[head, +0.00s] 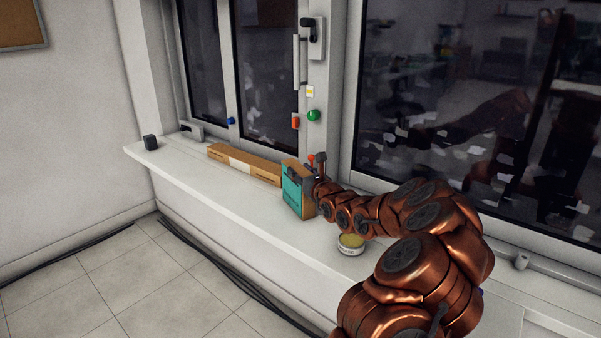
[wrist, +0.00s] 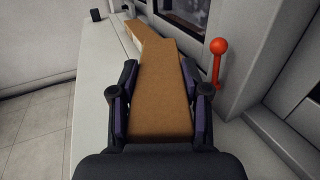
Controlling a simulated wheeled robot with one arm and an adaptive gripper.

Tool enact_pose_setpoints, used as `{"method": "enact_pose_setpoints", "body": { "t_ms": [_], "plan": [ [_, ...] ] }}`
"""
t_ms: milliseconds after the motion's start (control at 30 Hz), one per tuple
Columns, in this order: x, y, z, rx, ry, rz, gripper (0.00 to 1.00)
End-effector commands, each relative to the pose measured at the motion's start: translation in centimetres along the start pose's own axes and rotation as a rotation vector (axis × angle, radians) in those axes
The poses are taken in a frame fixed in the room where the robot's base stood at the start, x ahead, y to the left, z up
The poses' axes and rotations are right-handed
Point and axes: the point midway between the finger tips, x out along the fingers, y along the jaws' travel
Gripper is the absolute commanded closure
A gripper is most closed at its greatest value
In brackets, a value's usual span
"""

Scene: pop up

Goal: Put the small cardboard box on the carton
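The small cardboard box (head: 297,190) is brown with a teal face and stands upright at the window sill, at the near end of the long carton. My gripper (head: 313,186) reaches it from the right; my arm hides part of that side. In the wrist view the brown box (wrist: 160,95) fills the space between the two fingers of my gripper (wrist: 160,78). No clear gap shows, but I cannot tell whether the fingers press on it. The carton (head: 262,168) is long, low and brown with a pale band; it lies along the window and also shows beyond the box in the wrist view (wrist: 133,31).
A round tin (head: 351,243) sits on the sill (head: 235,193) under my arm. A red-knobbed lever (wrist: 218,65) stands close to the right finger. A small black block (head: 150,142) is at the sill's far end. The window frame bounds the back.

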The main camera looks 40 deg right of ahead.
Motion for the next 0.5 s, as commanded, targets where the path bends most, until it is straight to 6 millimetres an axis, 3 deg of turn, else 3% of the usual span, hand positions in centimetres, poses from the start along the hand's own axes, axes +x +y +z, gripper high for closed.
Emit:
{"method": "enact_pose_setpoints", "body": {
  "t_ms": [267,500],
  "plan": [
    [0.00,0.02,-0.02,0.000,0.001,0.000,0.27],
    [0.00,0.03,-0.03,0.000,0.001,0.001,0.27]
  ]
}}
